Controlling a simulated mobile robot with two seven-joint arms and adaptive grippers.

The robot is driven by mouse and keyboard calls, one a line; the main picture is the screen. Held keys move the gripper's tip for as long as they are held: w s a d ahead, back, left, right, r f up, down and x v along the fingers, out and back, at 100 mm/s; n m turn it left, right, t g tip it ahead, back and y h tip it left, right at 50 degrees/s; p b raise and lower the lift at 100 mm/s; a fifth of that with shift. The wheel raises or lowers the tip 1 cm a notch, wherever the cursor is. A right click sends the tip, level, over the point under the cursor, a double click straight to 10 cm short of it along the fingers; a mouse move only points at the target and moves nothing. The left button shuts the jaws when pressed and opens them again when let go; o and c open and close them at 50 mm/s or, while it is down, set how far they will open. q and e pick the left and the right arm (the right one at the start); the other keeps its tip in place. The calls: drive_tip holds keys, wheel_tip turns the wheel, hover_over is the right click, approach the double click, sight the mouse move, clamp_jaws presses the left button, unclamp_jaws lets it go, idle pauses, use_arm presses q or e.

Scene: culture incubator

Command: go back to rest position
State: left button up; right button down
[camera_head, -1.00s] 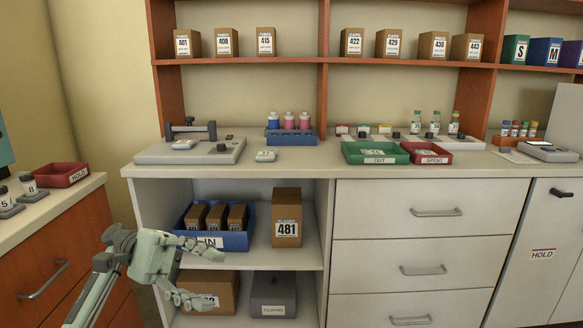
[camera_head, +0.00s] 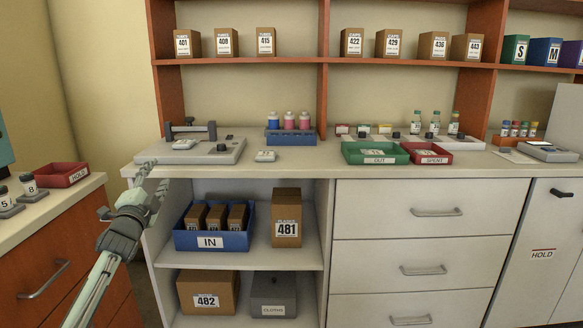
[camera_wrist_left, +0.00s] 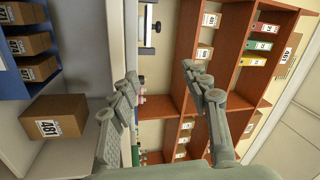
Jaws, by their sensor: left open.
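My left gripper (camera_head: 151,183) is in the head view at the left, in front of the left edge of the white cabinet, with its fingers pointing up toward the counter edge. It is open and holds nothing. In the left wrist view its two fingers (camera_wrist_left: 158,92) are spread apart, with the counter and the shelves beyond them. The fingers look clear of the cabinet, though the exact gap to the counter edge is hard to judge. My right gripper is not in any view.
The white counter (camera_head: 300,166) holds a grey device (camera_head: 215,152), a green OUT tray (camera_head: 350,159) and a red SPENT tray (camera_head: 440,159). Below are the blue IN bin (camera_head: 235,242), box 481 (camera_head: 287,230), box 482 (camera_head: 190,299) and a grey CLOTHS box (camera_head: 262,308). A red HOLD tray (camera_head: 76,178) stands at left.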

use_arm(q)
drive_tip(key=s+a+f+n+g+y, duration=0.1)
drive_tip(key=a+f+n+g+y, duration=0.15)
drive_tip(key=f+n, duration=0.3)
drive_tip(key=s+a+f+n+g+y, duration=0.1)
drive_tip(key=a+f+n+g, duration=0.25)
drive_tip(key=f, duration=0.35)
drive_tip(key=s+d+f+n+g+h, duration=0.1)
drive_tip(key=s+d+f+n+g, duration=0.2)
drive_tip(key=s+f, duration=0.65)
drive_tip(key=s+d+f+n+g+h, duration=0.15)
drive_tip(key=s+f+g, duration=0.35)
drive_tip(key=f, duration=0.7)
drive_tip(key=s+d+f+g, duration=0.1)
drive_tip(key=s+d+f, duration=0.2)
drive_tip(key=s, duration=0.8)
drive_tip(key=s+d+f+g, duration=0.1)
drive_tip(key=s+d+f, duration=0.2)
drive_tip(key=s+f, duration=0.5)
drive_tip(key=s+d+f+m+g, duration=0.1)
drive_tip(key=s+d+f, duration=0.2)
drive_tip(key=s, duration=1.2)
wheel_tip(320, 180, down, 3)
drive_tip(key=shift+d+f+g+h, duration=0.1)
drive_tip(key=shift+d+g+h, duration=0.2)
drive_tip(key=shift+h, duration=0.1)
